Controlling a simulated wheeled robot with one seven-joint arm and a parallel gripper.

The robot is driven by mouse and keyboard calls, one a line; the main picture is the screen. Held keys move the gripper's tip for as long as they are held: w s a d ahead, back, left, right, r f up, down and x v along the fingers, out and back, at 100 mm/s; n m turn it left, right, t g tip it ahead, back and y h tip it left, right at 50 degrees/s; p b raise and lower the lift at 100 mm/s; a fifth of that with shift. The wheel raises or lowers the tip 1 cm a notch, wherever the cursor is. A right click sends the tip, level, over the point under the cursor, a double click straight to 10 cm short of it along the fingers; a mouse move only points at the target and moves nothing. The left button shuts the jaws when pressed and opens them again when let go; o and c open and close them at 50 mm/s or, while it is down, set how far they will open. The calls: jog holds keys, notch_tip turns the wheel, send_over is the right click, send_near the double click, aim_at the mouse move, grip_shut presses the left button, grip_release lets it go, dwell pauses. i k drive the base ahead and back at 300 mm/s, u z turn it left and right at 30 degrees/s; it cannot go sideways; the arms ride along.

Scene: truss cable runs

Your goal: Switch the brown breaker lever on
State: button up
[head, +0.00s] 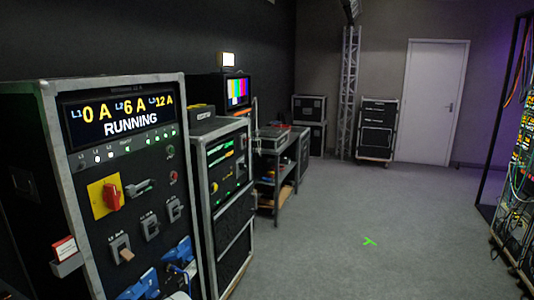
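The distribution rack (132,213) stands close by at the left in the head view, its front turned to the right. The breaker with the brown lever (126,255) is the leftmost in a row of three on its lower front. The brown lever points down and outward. Two grey breakers (149,226) (174,208) sit to its right, their levers looking grey. The display (118,115) reads L1 0 A, L2 6 A, L3 12 A and RUNNING. My gripper is not in view.
A red rotary switch on a yellow plate (105,196) sits above the brown lever. Blue connectors (139,284) are below it. A red-and-white card holder (65,252) juts from the rack's left edge. More cases (232,205) stand behind.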

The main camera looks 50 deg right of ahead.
aim_at(125, 254)
jog(key=z, duration=1.05)
jog(key=k, duration=0.5)
jog(key=z, duration=1.7)
jog(key=i, duration=0.95)
jog(key=u, duration=2.05)
